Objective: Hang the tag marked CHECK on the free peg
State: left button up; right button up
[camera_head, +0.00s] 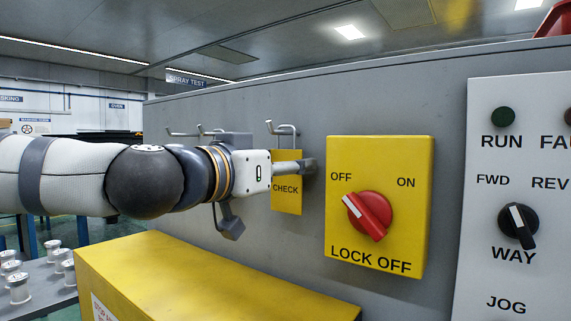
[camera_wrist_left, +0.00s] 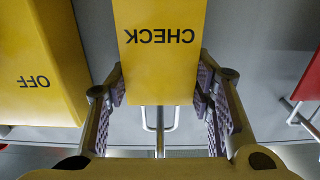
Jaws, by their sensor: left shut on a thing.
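The yellow tag marked CHECK (camera_head: 287,200) hangs upright by the side of the grey cabinet, left of the yellow switch box. In the left wrist view the tag (camera_wrist_left: 160,60) appears upside down, between the two fingers. My left gripper (camera_head: 300,168) is shut on the tag by its side edges. A metal peg (camera_head: 283,130) stands out just above the tag; it also shows in the left wrist view (camera_wrist_left: 160,127), at the tag's upper edge. I cannot tell whether the tag is on the peg. My right gripper is not in view.
More pegs (camera_head: 207,130) are further left. A red piece (camera_wrist_left: 305,80) is at the wrist view's right edge. The switch box LOCK OFF (camera_head: 345,240) with a red knob (camera_head: 368,216) is close right of the gripper. A yellow box (camera_head: 190,275) stands below; spools (camera_head: 18,288) are lower left.

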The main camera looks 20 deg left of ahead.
pick_arm(q)
jog(key=o, duration=1.2)
jog(key=v, duration=1.2)
